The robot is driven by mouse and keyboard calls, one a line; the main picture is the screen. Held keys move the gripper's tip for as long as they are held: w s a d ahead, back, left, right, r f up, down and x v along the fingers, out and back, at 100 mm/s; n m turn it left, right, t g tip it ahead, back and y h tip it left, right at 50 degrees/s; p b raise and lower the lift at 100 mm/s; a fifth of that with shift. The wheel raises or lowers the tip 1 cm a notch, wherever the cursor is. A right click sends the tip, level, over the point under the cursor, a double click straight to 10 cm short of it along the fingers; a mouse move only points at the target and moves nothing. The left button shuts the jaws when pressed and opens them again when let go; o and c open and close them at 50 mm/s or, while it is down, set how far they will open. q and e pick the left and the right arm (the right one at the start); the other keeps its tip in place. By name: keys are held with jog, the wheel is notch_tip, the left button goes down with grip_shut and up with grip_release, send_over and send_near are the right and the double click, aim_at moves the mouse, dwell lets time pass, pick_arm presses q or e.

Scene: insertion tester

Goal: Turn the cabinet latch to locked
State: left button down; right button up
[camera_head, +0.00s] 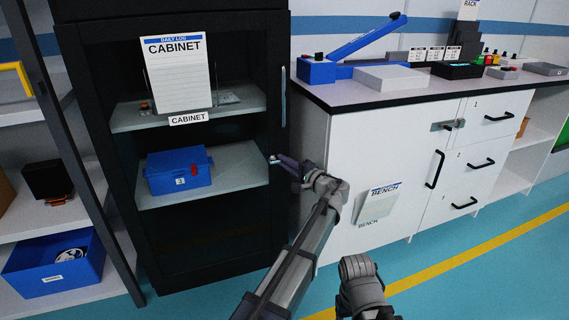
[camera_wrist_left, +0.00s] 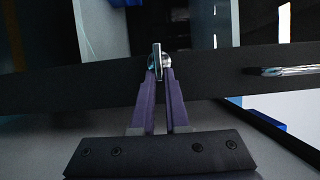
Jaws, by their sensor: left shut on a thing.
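The black cabinet (camera_head: 180,30) stands at the left centre with a glass front. Its small metal latch (camera_head: 273,158) sits on the right door frame, below the long handle (camera_head: 283,97). In the left wrist view the latch (camera_wrist_left: 157,58) is a silver bar on a round base, crosswise to the handle (camera_wrist_left: 285,71). My left gripper (camera_head: 279,160) is at the latch; its purple fingers (camera_wrist_left: 161,78) are shut on it and hide part of it. No lock marking is legible. My right gripper is not visible; only part of that arm shows at the bottom.
A white bench (camera_head: 370,95) stands right of the cabinet, close to my left forearm. A blue box (camera_head: 178,171) is on a shelf inside the cabinet. An open shelf with a blue bin (camera_head: 55,265) stands at the left. The floor (camera_head: 480,275) at the right front is clear.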

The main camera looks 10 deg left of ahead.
pick_arm(q)
jog(key=c, duration=0.9)
grip_release()
jog(key=shift+v, duration=3.95)
jog(key=shift+f, duration=0.1)
